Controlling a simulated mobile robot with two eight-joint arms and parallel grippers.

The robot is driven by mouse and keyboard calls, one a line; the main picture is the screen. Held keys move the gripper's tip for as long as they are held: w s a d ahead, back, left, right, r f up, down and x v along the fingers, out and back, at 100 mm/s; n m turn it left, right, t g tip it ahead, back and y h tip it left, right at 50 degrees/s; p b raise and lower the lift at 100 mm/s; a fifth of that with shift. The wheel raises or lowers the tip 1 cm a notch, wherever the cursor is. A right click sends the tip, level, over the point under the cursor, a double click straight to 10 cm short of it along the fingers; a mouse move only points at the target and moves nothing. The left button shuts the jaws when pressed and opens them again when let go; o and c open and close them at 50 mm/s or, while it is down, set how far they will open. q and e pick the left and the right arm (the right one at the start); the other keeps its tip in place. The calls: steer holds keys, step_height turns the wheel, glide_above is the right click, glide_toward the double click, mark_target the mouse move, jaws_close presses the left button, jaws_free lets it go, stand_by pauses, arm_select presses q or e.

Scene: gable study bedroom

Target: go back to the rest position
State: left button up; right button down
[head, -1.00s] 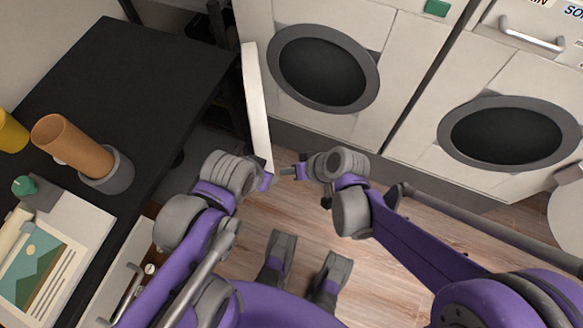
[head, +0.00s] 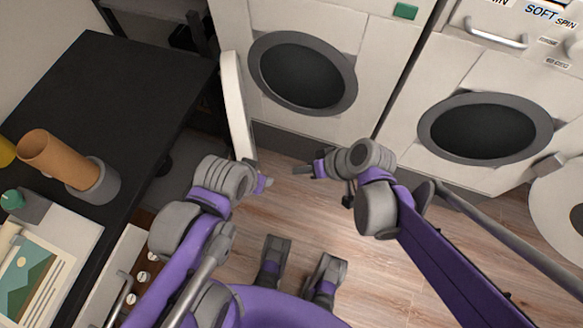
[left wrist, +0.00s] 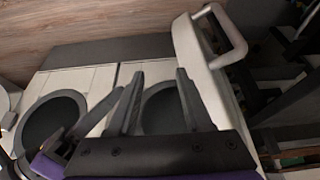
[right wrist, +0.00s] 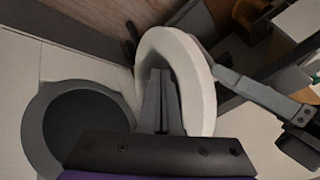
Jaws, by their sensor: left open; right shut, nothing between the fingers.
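My left gripper (head: 266,183) is in front of my body over the wooden floor in the head view. Its two fingers stand apart with nothing between them in the left wrist view (left wrist: 160,75). My right gripper (head: 302,171) is just to the right of it, pointing left towards it, with a small gap between them. In the right wrist view (right wrist: 160,75) its fingers are together and empty. Both forearms are bent inward, and both grippers are clear of the furniture in the head view.
A black table (head: 110,80) at left bears an orange-brown cylinder (head: 55,158) in a grey holder. Two white machines with round dark doors (head: 303,73) (head: 485,128) line the back. Wooden floor (head: 370,265) is open.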

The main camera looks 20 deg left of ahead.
arm_select(q)
steer(key=shift+r, duration=0.25)
arm_select(e)
steer(key=shift+v, duration=0.9)
